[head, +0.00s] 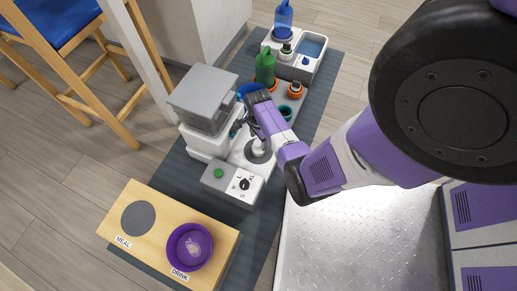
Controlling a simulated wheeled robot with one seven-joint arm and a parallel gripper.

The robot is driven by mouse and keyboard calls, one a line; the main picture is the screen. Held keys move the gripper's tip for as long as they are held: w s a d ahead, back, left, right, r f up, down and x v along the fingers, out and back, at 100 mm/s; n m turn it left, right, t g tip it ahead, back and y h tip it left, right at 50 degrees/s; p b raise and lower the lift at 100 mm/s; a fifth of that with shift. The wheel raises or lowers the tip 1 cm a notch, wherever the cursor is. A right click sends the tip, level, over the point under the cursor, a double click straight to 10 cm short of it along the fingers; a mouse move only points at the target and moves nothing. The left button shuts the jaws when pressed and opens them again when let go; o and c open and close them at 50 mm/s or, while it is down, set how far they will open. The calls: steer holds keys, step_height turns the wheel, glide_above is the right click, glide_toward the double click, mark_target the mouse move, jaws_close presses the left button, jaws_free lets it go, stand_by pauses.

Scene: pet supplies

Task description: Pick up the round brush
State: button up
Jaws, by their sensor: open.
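No round brush can be made out for certain. A blue rounded piece (250,88) shows just behind my gripper, partly covered by it, and I cannot tell whether it is the brush. My gripper (240,126) is open beside the grey and white dispenser (207,98), at its right side. My purple wrist and forearm hide part of the area around it. A bit of teal shows near the fingers, too small to name.
A wooden stand (150,254) with a purple bowl (189,246) is at the front. A green bottle (265,68), orange rings (295,90) and a white tray with blue basin (312,45) stand behind. A chair (60,20) is left.

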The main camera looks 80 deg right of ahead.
step_height(320, 180, down, 3)
steer(key=shift+r+b, duration=0.2)
steer(key=shift+b, duration=0.25)
jaws_close()
steer(key=shift+r, duration=0.1)
step_height(320, 180, up, 20)
steer(key=p, duration=1)
